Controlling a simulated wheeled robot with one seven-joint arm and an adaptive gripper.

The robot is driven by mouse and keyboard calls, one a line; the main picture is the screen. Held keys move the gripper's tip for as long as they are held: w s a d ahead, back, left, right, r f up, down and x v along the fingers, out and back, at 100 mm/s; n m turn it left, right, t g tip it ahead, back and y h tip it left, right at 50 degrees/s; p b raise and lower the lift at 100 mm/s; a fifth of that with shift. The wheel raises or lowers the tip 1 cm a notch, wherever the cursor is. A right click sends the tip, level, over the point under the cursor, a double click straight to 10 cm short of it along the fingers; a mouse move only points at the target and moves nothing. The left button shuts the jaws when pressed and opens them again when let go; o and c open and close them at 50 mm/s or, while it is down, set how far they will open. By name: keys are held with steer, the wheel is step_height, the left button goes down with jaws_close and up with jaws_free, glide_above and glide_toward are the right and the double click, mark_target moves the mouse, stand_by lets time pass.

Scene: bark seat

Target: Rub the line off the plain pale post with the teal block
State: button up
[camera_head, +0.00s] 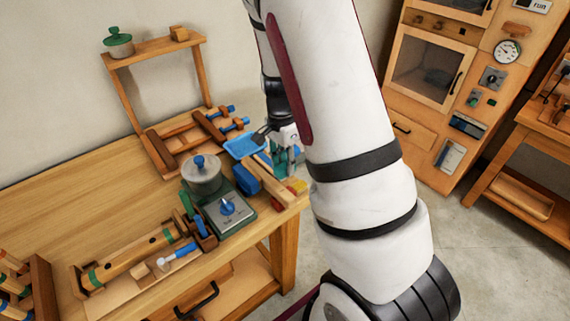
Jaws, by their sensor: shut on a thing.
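My gripper (276,142) is above the right end of the wooden workbench, partly covered by my own arm. It is shut on a teal piece (282,161), which looks like the teal block and shows just below the fingers. The fingertips are small and dark here, so the exact grip is hard to see. I cannot make out the plain pale post or its line; my arm covers the area right of the gripper. I cannot tell whether the teal piece touches anything.
A blue tray (243,146) lies beside my gripper. A grey pot (201,174), a green scale-like box (226,210) and a pale wooden bar (268,181) crowd the near side. A wooden rack frame (125,95) stands behind.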

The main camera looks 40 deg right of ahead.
steer(key=shift+f, duration=0.1)
steer(key=b, duration=0.1)
glide_above(285, 188)
steer(key=shift+w+d+f, duration=0.1)
steer(key=shift+w+f, duration=0.05)
steer(key=shift+f, duration=2.1)
steer(key=shift+f+b, duration=0.45)
steer(key=shift+f, duration=0.1)
steer(key=shift+a+r+p, duration=0.1)
steer(key=shift+a+p, duration=0.3)
steer(key=shift+a, duration=1.1)
steer(key=shift+d, duration=1.5)
steer(key=shift+a, duration=1.5)
steer(key=shift+d+f, duration=0.2)
steer(key=shift+d, duration=1.35)
